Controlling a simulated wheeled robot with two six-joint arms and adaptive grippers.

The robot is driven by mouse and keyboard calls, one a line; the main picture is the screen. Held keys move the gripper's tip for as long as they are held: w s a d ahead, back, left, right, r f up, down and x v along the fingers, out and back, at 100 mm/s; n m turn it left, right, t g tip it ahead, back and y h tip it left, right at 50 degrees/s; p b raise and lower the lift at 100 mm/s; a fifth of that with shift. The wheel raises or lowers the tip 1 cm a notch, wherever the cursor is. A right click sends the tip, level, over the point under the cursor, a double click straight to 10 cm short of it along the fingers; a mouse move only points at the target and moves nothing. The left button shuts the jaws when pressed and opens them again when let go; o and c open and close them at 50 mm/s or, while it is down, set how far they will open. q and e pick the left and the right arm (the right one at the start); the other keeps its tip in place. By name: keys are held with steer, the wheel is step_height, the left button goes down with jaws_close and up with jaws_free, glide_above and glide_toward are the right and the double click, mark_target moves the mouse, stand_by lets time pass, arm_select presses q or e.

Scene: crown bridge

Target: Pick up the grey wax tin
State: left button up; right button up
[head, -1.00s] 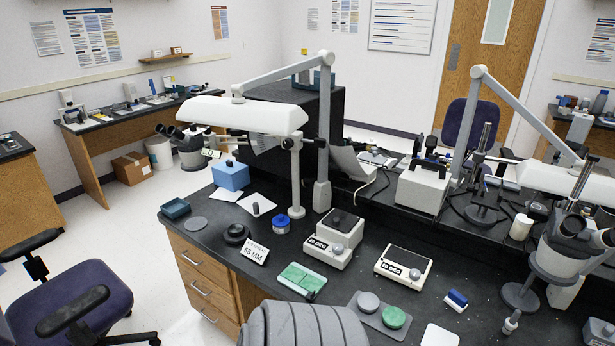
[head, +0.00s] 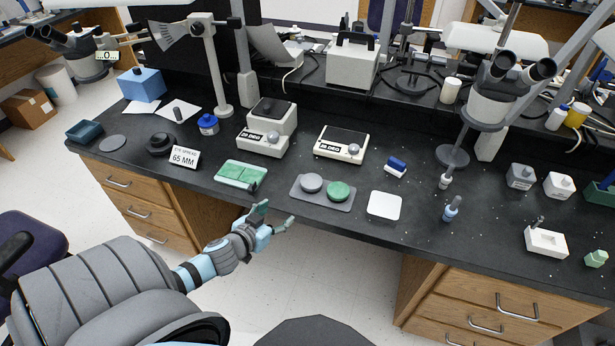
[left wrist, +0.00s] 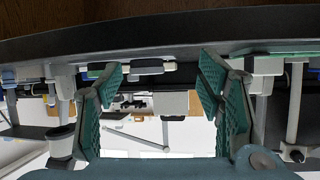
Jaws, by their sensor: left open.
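The grey wax tin (head: 311,182) is a low round disc on the left of a dark grey tray (head: 324,206) near the bench's front edge. A similar green wax tin (head: 338,190) sits beside it on the right of the tray. My left gripper (head: 276,216) is open and empty in front of the bench edge, to the lower left of the tray and apart from it. Its two teal fingers stand wide apart in the left wrist view (left wrist: 163,100). I cannot clearly make out the grey tin in that view. My right gripper is not in view.
A green slab case (head: 241,175) lies left of the tray, and a white pad (head: 384,206) lies right of it. Behind stand two white boxes with dark tops, one on the left (head: 262,142) and one on the right (head: 342,145). Bare bench separates these.

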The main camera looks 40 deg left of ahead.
mark_target(311, 181)
arm_select(q)
steer(key=shift+t, duration=0.6)
steer(key=w+b, duration=0.6)
steer(key=w, duration=0.9)
steer(key=shift+w+a+b, duration=0.1)
steer(key=shift+b, duration=0.3)
steer(key=shift+w, duration=0.15)
steer(key=c, duration=0.9)
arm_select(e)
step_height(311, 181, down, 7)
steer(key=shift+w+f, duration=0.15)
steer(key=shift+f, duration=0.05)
